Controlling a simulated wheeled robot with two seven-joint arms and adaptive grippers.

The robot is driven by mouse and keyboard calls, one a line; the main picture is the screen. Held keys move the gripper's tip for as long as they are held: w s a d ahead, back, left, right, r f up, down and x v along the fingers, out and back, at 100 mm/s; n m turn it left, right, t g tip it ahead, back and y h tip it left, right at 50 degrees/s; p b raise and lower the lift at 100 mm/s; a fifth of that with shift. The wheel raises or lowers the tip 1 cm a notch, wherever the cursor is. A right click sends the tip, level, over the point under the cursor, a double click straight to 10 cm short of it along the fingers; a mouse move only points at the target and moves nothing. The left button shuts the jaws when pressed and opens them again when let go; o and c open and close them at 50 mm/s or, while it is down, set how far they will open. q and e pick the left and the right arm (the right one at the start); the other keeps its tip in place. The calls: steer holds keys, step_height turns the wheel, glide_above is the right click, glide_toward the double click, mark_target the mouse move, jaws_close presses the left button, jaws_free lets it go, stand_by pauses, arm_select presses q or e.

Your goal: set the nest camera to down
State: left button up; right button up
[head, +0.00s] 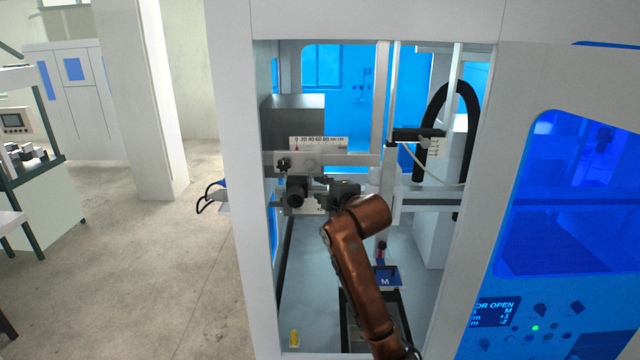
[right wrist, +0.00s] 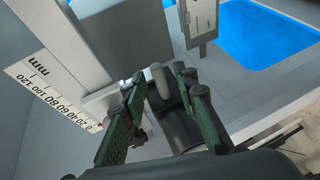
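A dark round camera-like body (head: 297,190) sits on the carriage below the millimetre scale (head: 318,142) inside the machine; I take it for the nest camera, but cannot tell its setting. My right gripper (head: 326,188) is just right of it, partly hidden by my brown arm. In the right wrist view the right gripper (right wrist: 160,105) has its two dark green fingers apart. A pale rounded peg or lever (right wrist: 158,78) shows between them; I cannot tell whether they touch it. The scale also shows in the right wrist view (right wrist: 50,95). My left gripper is not in view.
The white machine frame (head: 232,180) bounds the opening on the left. A black hose (head: 420,135) and a small label plate (head: 434,148) are at right. A blue block marked M (head: 386,281) and a yellow peg (head: 294,338) are below. A lit panel (head: 496,313) is outside.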

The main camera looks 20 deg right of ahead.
steer(key=shift+x, duration=0.9)
steer(key=shift+c, duration=0.4)
jaws_close()
